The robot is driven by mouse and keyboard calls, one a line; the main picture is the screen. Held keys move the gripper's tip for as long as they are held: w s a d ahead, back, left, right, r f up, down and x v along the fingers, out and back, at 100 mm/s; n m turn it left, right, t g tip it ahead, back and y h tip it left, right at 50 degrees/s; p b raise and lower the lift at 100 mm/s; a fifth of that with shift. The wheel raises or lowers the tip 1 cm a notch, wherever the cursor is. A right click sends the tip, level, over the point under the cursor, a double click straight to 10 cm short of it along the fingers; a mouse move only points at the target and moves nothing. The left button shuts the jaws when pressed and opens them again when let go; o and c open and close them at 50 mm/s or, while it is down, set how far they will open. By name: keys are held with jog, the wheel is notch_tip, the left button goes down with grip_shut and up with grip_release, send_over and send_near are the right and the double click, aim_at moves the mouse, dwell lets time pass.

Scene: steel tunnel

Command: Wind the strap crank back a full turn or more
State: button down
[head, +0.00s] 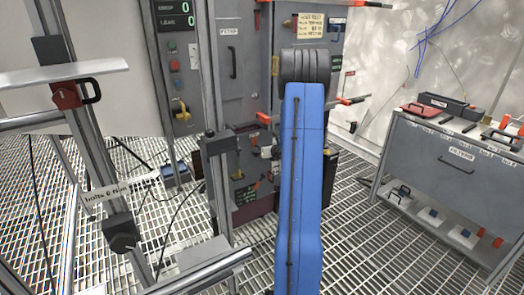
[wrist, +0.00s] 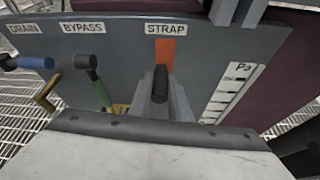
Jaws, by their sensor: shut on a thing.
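The strap crank is the orange arm (wrist: 165,50) under the STRAP label (wrist: 166,29) on a grey panel in the wrist view. The orange arm points up toward the label, and a dark handle (wrist: 160,80) is at its lower end. My gripper (wrist: 162,92) is shut on this dark handle, with one grey finger on each side of it. The crank's pivot is hard to make out. In the head view my blue arm hides the gripper and the crank.
Left of the crank are a green lever (wrist: 99,92) under BYPASS and a blue handle (wrist: 28,63) under DRAIN. A brass hook (wrist: 46,93) sits beside them. A Pa scale (wrist: 228,90) is to the right.

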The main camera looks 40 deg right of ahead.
jog(key=shift+w+a+f+n+h, duration=0.1)
jog(key=shift+a+n+h, duration=0.45)
jog(key=shift+n, duration=0.25)
jog(key=c, duration=1.6)
grip_release()
jog(key=shift+c, duration=0.2)
jog(key=v, duration=1.7)
jog(key=shift+r, duration=0.25)
jog(key=shift+a, duration=0.15)
